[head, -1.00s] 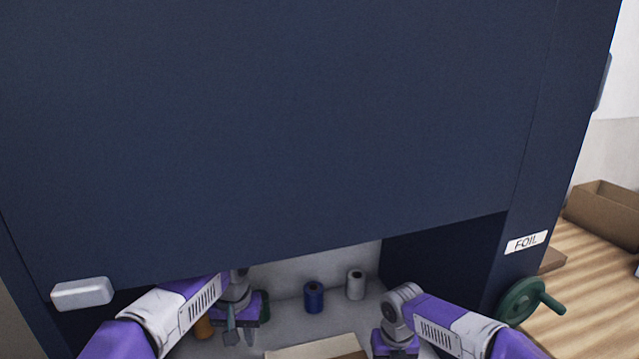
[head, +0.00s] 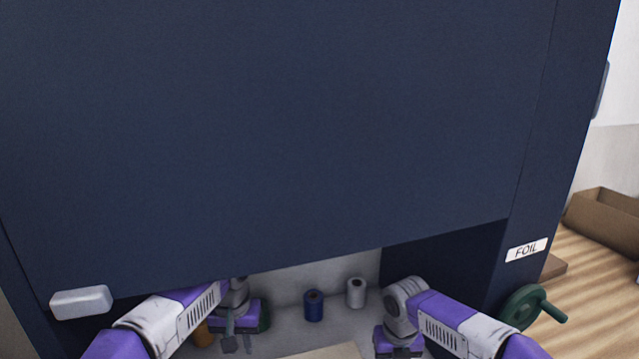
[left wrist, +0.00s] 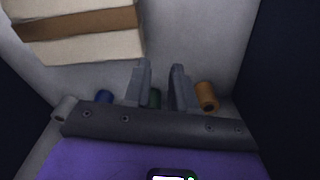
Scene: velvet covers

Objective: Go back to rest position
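My left gripper (head: 237,343) hangs inside the opening of the dark blue cabinet (head: 270,140), pointing down. In the left wrist view its two fingers (left wrist: 160,88) stand apart with nothing between them. My right wrist (head: 398,335) is in the lower right of the opening in the head view. Its fingers are below the picture edge. Both arms reach in from the bottom of the head view.
Blue (head: 314,306), white (head: 356,292), green (head: 265,316) and orange (head: 203,334) rolls stand inside. A cardboard box (head: 325,353) lies in front. A FOIL label (head: 526,250) and green handwheel (head: 522,308) are at right. A grey handle (head: 82,302) sits lower left.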

